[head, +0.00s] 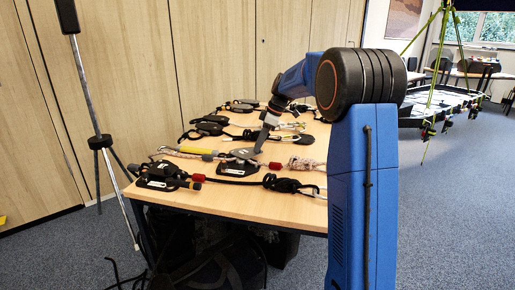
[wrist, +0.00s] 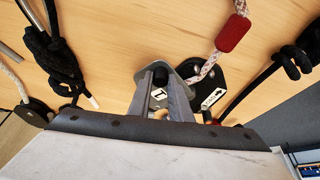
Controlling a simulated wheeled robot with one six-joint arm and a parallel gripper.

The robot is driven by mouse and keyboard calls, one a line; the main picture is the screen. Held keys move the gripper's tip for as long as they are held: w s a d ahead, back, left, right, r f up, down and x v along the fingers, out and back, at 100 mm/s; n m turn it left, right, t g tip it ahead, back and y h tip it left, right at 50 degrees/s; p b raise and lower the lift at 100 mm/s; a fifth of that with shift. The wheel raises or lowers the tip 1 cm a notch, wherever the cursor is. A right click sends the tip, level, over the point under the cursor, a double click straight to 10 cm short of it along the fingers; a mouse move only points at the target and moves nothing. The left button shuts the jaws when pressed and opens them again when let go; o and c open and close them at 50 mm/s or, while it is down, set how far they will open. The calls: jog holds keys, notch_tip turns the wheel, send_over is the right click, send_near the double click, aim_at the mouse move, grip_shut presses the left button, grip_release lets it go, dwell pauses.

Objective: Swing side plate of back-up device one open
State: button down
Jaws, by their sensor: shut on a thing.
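A back-up device lies on the table, with a black body (head: 237,169) and a grey metal side plate (head: 244,153). In the wrist view, the black body with its white label (wrist: 214,97) shows right of my fingers. The grey side plate (wrist: 187,69) sits at my fingertips and is turned partly off the body. My gripper (head: 259,150) reaches down onto the plate. In the wrist view, my gripper (wrist: 163,88) is shut on the plate. My fingers hide part of the plate. I cannot tell which device is numbered one.
A red-sleeved pale rope (wrist: 232,34) runs from the device. Another black device (head: 160,176) lies near the table's front-left corner, and several more with ropes lie farther back. A tripod pole (head: 100,120) stands left of the table (head: 260,205). Bags lie underneath.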

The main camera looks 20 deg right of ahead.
jog(key=w+n, duration=0.1)
jog(key=w+n+g, duration=0.1)
jog(key=w+n, duration=0.1)
jog(key=w+d+n, duration=0.1)
jog(key=shift+w+n+g+y, duration=0.3)
jog(key=shift+w+a+n+g, duration=0.15)
jog(key=shift+w+n+g, duration=0.25)
jog(key=shift+w+n, duration=0.55)
jog(key=shift+w+a+n+g, duration=0.1)
jog(key=shift+w+n+g, duration=0.3)
jog(key=shift+w+n, duration=0.5)
jog(key=shift+s, duration=0.1)
jog(key=c, duration=1.6)
grip_release()
jog(key=v, duration=1.2)
jog(key=shift+a, duration=0.2)
